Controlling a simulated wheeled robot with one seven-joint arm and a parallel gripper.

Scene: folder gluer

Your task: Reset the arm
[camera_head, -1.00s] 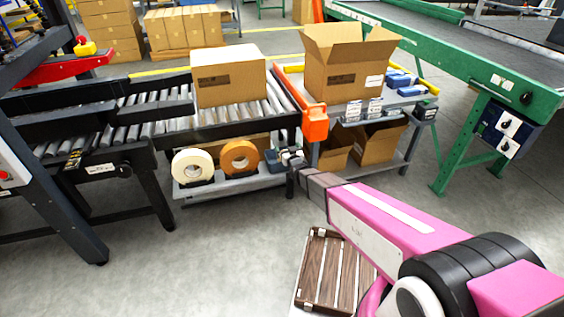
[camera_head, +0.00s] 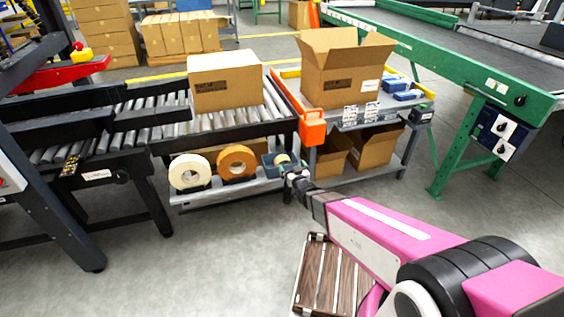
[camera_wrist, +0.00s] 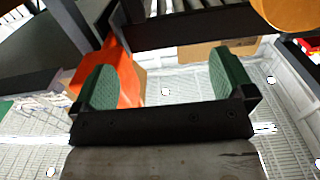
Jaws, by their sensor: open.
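My pink arm reaches from the lower right in the head view. My gripper (camera_head: 287,172) is at its far end, in front of the shelf under the roller conveyor, right of the tape rolls. In the wrist view my gripper (camera_wrist: 160,85) shows two green-padded fingers spread wide apart, with nothing between them. An orange part (camera_wrist: 128,75) shows behind the left finger there. It cannot be told whether the gripper touches anything on the shelf.
A closed carton (camera_head: 226,82) sits on the roller conveyor (camera_head: 140,118). An open carton (camera_head: 340,72) stands on a grey cart behind an orange bracket (camera_head: 312,128). White tape (camera_head: 190,171) and orange tape (camera_head: 237,162) rolls are on the lower shelf. Left front floor is clear.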

